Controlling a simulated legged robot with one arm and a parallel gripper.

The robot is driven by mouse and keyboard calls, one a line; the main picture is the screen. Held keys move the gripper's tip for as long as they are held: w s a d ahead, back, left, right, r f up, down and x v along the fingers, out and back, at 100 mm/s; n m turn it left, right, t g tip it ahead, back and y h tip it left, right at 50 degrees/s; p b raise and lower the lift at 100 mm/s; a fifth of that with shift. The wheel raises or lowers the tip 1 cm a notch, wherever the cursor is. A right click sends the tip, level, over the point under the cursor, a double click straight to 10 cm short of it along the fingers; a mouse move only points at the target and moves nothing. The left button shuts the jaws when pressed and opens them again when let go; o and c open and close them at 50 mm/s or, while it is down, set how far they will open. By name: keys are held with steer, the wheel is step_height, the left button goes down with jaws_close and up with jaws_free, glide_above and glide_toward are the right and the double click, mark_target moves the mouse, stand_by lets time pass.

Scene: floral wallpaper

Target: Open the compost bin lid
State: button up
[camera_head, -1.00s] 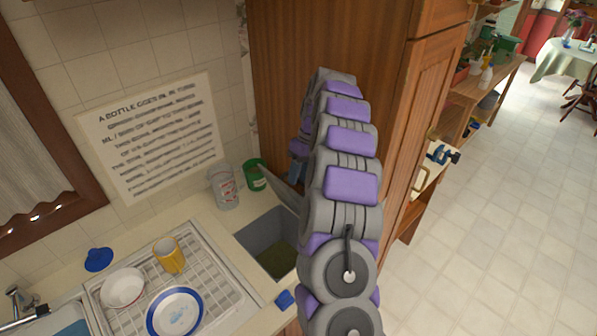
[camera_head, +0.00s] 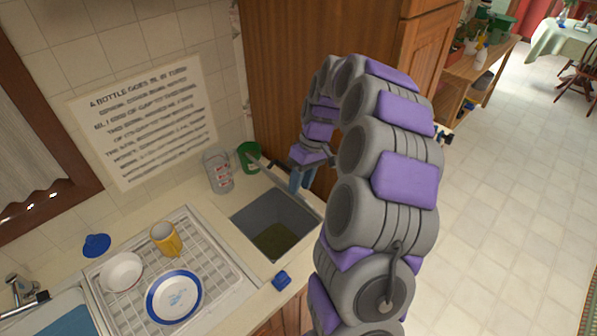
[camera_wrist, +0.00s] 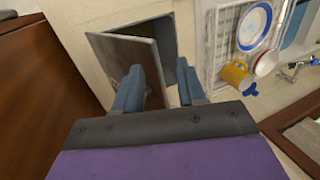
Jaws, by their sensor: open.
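The compost bin (camera_head: 262,207) is a grey square well sunk in the counter. Its mouth is uncovered in the head view, with dark green matter at the bottom. The lid (camera_wrist: 115,58) shows in the wrist view as a flat grey panel, raised and tilted beside the bin mouth. In the head view, only a thin part of it seems to show near the green can. My gripper (camera_head: 299,181) is open and points down at the bin's back right corner. In the wrist view its fingers (camera_wrist: 160,72) are apart, one overlapping the lid's edge; contact is unclear.
A green can (camera_head: 249,156) and a glass jar (camera_head: 218,172) stand behind the bin. A dish rack (camera_head: 220,268) with a yellow mug (camera_head: 166,238) and plates lies left. A small blue object (camera_head: 281,281) sits in front. A wooden cabinet (camera_head: 285,80) rises close behind my arm.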

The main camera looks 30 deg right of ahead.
steer(key=shift+s+a+r, duration=0.1)
steer(key=shift+s+a, duration=0.15)
steer(key=shift+s, duration=0.4)
steer(key=shift+s+a, duration=0.25)
steer(key=shift+s, duration=0.4)
